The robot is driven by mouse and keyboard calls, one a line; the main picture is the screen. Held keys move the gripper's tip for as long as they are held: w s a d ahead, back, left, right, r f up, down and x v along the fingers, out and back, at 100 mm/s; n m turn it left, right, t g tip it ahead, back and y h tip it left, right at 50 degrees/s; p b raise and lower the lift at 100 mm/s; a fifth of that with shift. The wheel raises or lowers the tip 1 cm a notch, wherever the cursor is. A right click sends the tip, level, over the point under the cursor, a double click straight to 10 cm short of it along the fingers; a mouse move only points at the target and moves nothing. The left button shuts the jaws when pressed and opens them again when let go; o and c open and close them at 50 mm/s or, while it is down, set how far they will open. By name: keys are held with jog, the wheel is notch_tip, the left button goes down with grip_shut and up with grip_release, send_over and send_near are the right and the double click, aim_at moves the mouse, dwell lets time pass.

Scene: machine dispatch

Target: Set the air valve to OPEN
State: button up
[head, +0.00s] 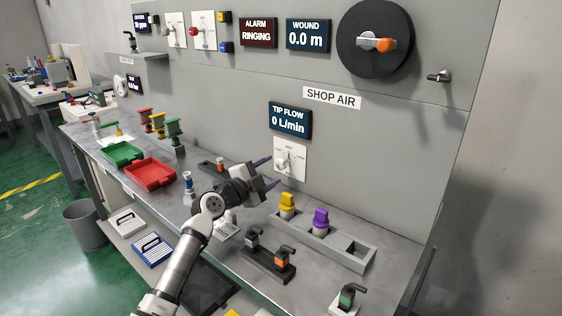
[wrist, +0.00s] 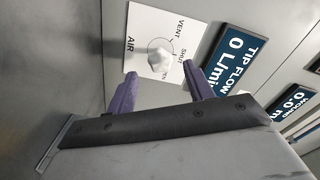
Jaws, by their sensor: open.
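The air valve is a white knob (wrist: 158,60) on a white square plate (head: 290,160), below the TIP FLOW display on the grey wall panel. In the wrist view the plate reads AIR, VENT and SHUT, with another label partly hidden behind a finger. I cannot tell for sure which label the knob points at. My gripper (head: 273,170) is open and empty, its two purple fingers aimed at the plate. In the wrist view its fingertips (wrist: 160,73) appear either side of the knob's lower edge, apart from it.
The TIP FLOW display (head: 290,121) reads 0 L/min. Below the valve, a grey rack (head: 345,256) holds a yellow and a purple piece. A dark block (head: 262,262) with small fittings stands in front. Red (head: 150,186) and green trays lie left.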

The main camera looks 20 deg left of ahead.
aim_at(279, 166)
jog(key=x, duration=0.5)
jog(key=shift+w+d+p, duration=0.1)
jog(key=shift+w+p, duration=0.2)
jog(key=shift+w, duration=0.05)
jog(key=shift+c, duration=0.4)
jog(key=c, duration=0.9)
jog(key=shift+m, duration=0.3)
jog(key=m, duration=0.5)
jog(key=shift+f+m+b, duration=0.1)
jog(key=shift+m+b, duration=0.2)
jog(key=m+b, duration=0.1)
jog(key=m, duration=0.2)
jog(key=shift+m+b, duration=0.85)
jog(key=shift+m, duration=0.45)
